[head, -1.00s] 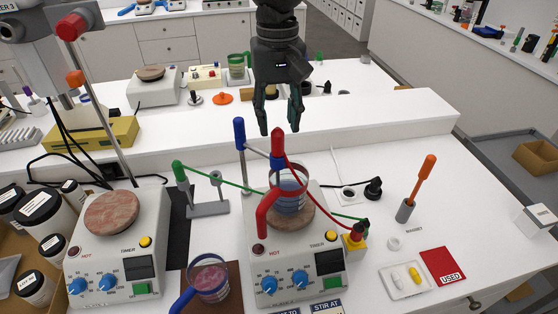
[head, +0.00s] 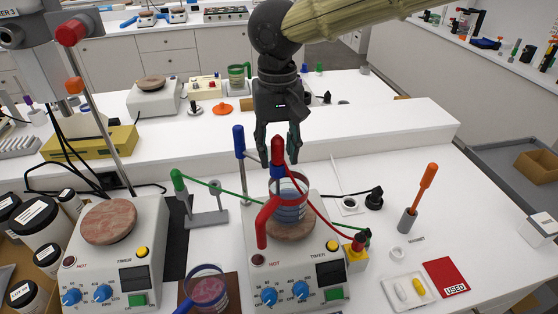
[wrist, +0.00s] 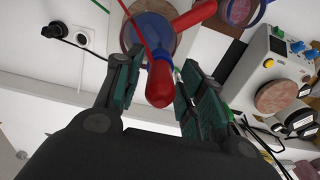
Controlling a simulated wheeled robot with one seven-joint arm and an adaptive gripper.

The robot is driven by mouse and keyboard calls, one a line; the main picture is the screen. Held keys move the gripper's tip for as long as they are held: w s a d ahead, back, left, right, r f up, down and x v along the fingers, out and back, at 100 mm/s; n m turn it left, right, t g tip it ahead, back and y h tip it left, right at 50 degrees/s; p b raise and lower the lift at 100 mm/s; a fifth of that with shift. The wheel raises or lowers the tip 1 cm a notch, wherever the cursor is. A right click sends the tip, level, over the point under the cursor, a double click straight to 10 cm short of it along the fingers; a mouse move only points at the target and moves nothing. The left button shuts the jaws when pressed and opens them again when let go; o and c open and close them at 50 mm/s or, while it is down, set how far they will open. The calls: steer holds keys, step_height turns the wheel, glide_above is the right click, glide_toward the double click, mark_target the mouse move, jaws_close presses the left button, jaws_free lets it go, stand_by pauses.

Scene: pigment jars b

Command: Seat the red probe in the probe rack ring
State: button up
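The red probe (head: 278,151) stands upright at the beaker (head: 288,207) on the middle hot plate, with a red cable running down to the right. Its rounded red top also shows in the wrist view (wrist: 160,84). My gripper (head: 279,160) is over it, pointing down, with one finger on each side of the probe's top. In the wrist view my gripper (wrist: 158,68) is open, with the red top between the fingers; whether either finger touches it I cannot tell. A grey stand (head: 207,217) left of the hot plate holds a green probe (head: 178,180). Which ring is the rack's I cannot make out.
A blue-topped rod (head: 239,142) stands close left of the red probe. A red bent handle (head: 264,222) sticks out from the beaker. A yellow box (head: 355,252) with cables sits at right. An orange-handled tool (head: 424,190) stands farther right. The back bench is raised.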

jaws_close()
steer(key=shift+c, duration=2.4)
jaws_free()
jaws_close()
steer(key=shift+r+p, duration=0.9)
steer(key=shift+p, duration=0.65)
steer(key=shift+r+p, duration=4.15)
steer(key=shift+p, duration=1.15)
step_height(320, 180, up, 8)
steer(key=shift+d, duration=0.1)
